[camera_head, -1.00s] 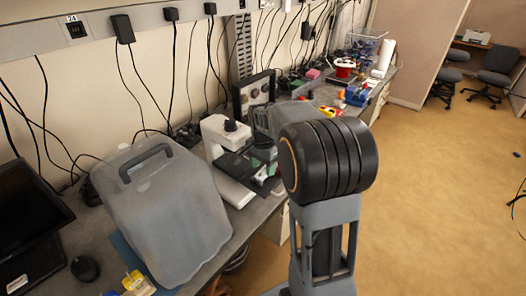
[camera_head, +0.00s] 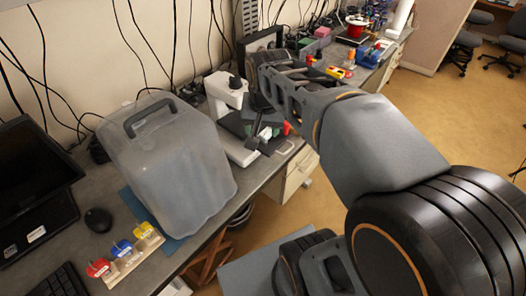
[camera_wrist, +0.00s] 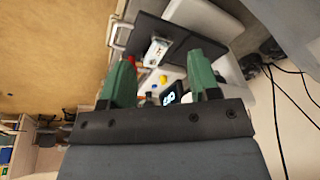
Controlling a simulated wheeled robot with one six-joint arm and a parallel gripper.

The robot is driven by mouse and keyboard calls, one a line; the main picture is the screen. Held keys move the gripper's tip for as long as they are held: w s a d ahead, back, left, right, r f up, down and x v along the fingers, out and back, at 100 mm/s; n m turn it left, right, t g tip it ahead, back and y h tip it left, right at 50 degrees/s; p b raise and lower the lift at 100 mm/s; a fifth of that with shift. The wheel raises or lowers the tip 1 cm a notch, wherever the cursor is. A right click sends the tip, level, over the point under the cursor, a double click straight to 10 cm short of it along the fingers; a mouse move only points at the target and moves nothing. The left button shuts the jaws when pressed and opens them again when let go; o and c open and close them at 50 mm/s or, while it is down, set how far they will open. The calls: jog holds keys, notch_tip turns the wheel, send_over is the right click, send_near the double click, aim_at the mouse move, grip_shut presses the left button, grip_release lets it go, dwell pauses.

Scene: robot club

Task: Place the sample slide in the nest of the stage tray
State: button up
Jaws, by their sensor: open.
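A white microscope (camera_head: 226,90) stands on the bench, with its dark stage in front of the column. My gripper (camera_head: 272,128) hangs over the stage area in the head view and partly hides it. In the wrist view my gripper (camera_wrist: 160,60) has its green fingers wide apart with nothing held between them. Beyond and between the fingers is the dark flat stage (camera_wrist: 181,42), with a small white piece with dark marks (camera_wrist: 157,50) on it. I cannot tell whether that piece is the sample slide or part of the stage tray. The nest cannot be made out.
A cloudy plastic cover with a dark handle (camera_head: 175,160) stands left of the microscope. In front of it is a rack (camera_head: 133,258) with red, blue and yellow items. A mouse (camera_head: 98,220) and monitor (camera_head: 35,185) are at far left. Cables hang behind.

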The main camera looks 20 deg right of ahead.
jog(key=s+a+f+n+t, duration=0.1)
jog(key=s+a+f+n, duration=0.2)
jog(key=s+f+n, duration=0.1)
jog(key=s+n, duration=0.1)
jog(key=s, duration=0.1)
jog(key=shift+s+n+t, duration=0.3)
jog(key=shift+s+t, duration=0.1)
